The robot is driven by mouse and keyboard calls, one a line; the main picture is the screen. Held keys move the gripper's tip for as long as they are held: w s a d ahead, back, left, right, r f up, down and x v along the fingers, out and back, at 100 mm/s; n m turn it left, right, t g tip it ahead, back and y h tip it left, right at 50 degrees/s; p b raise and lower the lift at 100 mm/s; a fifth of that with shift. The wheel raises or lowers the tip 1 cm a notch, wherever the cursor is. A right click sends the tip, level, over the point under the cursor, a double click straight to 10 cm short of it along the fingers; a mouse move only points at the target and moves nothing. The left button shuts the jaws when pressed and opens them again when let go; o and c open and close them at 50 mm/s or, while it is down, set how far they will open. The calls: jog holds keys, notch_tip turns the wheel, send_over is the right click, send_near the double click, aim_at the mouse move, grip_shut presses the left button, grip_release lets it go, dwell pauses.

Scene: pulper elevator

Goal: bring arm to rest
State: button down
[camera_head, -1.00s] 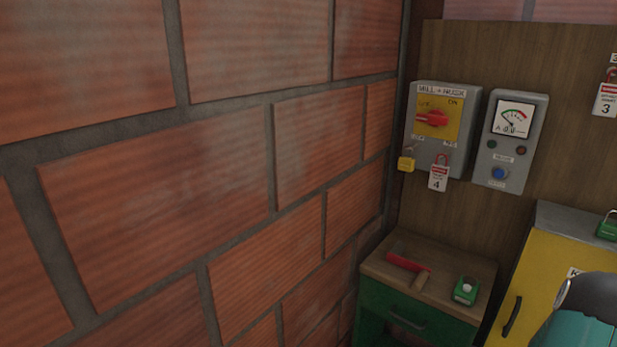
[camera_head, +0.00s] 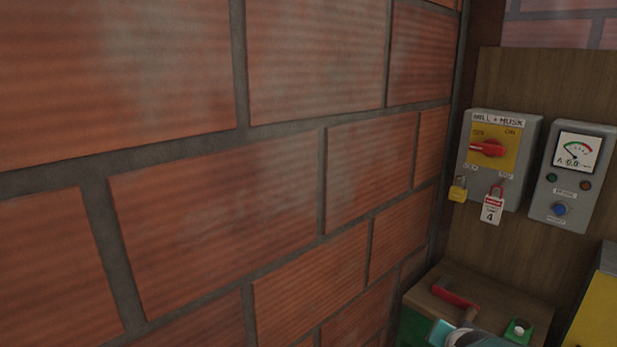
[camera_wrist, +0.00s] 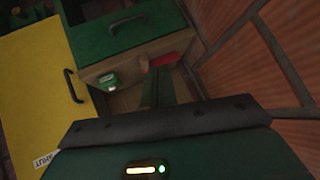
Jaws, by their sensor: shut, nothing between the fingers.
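My gripper (camera_wrist: 157,72) shows in the wrist view as two dark green fingers close together, shut with nothing between them. They point toward the wooden top of a green cabinet (camera_wrist: 120,28), near a red-handled tool (camera_wrist: 172,59) and a small green device (camera_wrist: 108,81). I cannot tell whether the fingertips touch anything. In the head view, part of my teal arm (camera_head: 462,335) shows at the bottom edge, in front of the cabinet top (camera_head: 425,298). The rest of my arm is out of that picture.
A brick wall (camera_head: 215,215) fills the left and middle of the head view. A switch box (camera_head: 525,150) with padlocks and a meter box (camera_head: 590,190) hang on a wooden panel (camera_head: 515,75). A yellow cabinet (camera_wrist: 35,90) stands beside the green one.

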jog(key=s+a+r+n+g+y, duration=0.1)
jog(key=s+a+r+n+g, duration=0.1)
jog(key=s+a, duration=0.5)
jog(key=s+a+r+n+g+y, duration=0.1)
jog(key=s+a+r+n+y, duration=0.1)
jog(key=s+a+r+n, duration=0.3)
jog(key=s+a+n, duration=0.1)
jog(key=s, duration=0.3)
jog(key=shift+a+r+g, duration=0.25)
jog(key=shift+a+g, duration=0.1)
jog(key=shift+g, duration=0.05)
